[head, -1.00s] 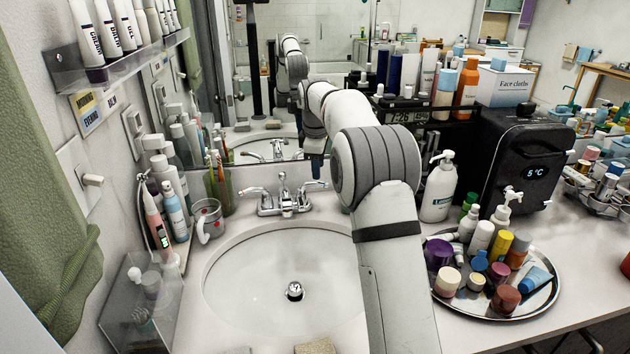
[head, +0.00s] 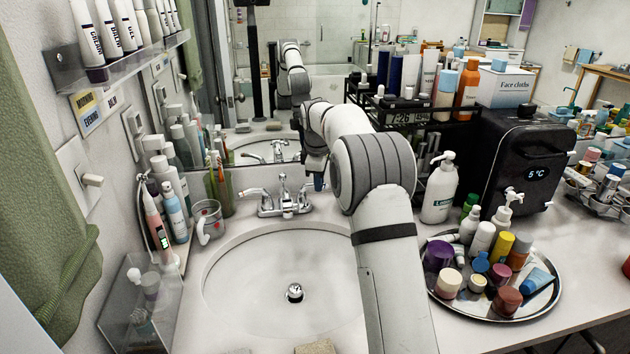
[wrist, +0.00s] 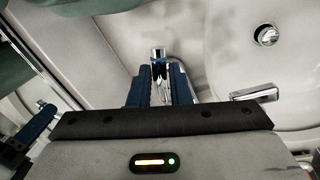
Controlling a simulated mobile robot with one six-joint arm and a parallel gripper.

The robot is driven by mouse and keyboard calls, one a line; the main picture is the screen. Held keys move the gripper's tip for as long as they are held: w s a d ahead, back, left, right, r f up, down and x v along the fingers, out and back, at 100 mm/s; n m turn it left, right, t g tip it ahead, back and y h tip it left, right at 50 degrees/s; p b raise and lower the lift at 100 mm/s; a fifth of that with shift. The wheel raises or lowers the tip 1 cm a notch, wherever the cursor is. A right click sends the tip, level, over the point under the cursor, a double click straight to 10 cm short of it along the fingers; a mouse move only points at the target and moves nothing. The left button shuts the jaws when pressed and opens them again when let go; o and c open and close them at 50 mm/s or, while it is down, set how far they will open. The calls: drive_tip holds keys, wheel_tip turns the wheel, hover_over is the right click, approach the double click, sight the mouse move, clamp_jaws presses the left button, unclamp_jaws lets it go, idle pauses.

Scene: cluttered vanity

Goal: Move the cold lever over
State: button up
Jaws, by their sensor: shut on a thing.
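The chrome faucet (head: 283,208) stands behind the basin and has a lever on each side. Its left lever (head: 252,192) points out to the left. Its right lever (head: 304,190) is at my gripper (head: 318,182), which is partly hidden behind my arm. I cannot read a hot or cold mark on either. In the wrist view, the blue fingers of my gripper (wrist: 159,78) are closed around a slim chrome piece (wrist: 158,53), which fits the right lever. Another chrome part of the faucet (wrist: 255,94) shows to the right, apart from the fingers.
The white basin (head: 250,270) with its drain (head: 295,292) is empty. A pump bottle (head: 439,188) and a round tray (head: 545,299) of small containers stand to the right. The mirror is close behind.

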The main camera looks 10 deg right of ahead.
clamp_jaws()
drive_tip(key=shift+a, duration=0.4)
drive_tip(key=shift+d, duration=0.2)
drive_tip(key=shift+s+a+m+g+h+p, duration=0.2)
drive_tip(key=shift+s+m+p, duration=0.15)
drive_tip(key=shift+m+p, duration=0.45)
drive_tip(key=shift+s+a+m+g+h+p, duration=0.15)
drive_tip(key=shift+s+a+m+p, duration=0.15)
drive_tip(key=shift+m, duration=0.85)
drive_tip(key=shift+s+a+m+g+h+p, duration=0.15)
drive_tip(key=shift+s+m+p, duration=0.25)
drive_tip(key=shift+m+p, duration=0.4)
drive_tip(key=shift+f+m, duration=0.1)
drive_tip(key=shift+m, duration=0.15)
drive_tip(key=o, duration=0.6)
unclamp_jaws()
